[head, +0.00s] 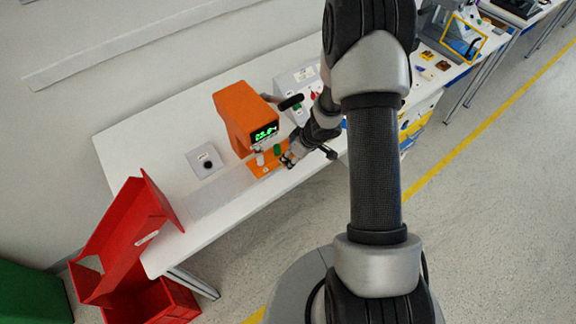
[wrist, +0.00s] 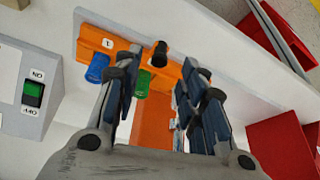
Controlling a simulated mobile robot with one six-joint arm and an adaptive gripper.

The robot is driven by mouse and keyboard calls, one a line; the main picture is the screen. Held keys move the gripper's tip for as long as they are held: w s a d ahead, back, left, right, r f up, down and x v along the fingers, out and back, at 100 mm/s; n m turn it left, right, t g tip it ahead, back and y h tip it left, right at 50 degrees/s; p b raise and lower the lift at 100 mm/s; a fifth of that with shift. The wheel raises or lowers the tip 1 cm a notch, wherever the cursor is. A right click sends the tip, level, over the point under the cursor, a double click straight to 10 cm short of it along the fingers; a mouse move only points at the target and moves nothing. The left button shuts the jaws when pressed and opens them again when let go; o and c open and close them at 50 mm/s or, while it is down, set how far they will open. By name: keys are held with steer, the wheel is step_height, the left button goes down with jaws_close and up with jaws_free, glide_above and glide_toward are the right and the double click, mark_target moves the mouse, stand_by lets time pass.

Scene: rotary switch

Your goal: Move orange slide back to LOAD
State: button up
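The orange machine (head: 243,115) with a lit green display stands on the white table in the head view. A flat orange part (head: 262,170) lies at its foot, with a green knob (head: 278,149) near it. In the wrist view an orange slide-like bar (wrist: 98,45) carries a label reading 1, a blue cylinder (wrist: 97,68), a green cylinder (wrist: 142,83) and a black knob (wrist: 160,54). My gripper (head: 289,159) is beside the orange part. In the wrist view my gripper (wrist: 160,75) has its fingers apart, with the green cylinder showing between them. Contact cannot be told. LOAD lettering is not legible.
A grey box with a green ON/OFF switch (wrist: 33,94) stands left in the wrist view. An open red case (head: 130,240) is at the table's left end. The white table (head: 150,130) is bare behind.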

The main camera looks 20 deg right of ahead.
mark_target(287, 161)
steer(key=b+x, duration=0.2)
steer(key=x, duration=0.3)
steer(key=shift+r, duration=0.1)
jaws_close()
stand_by(0.4)
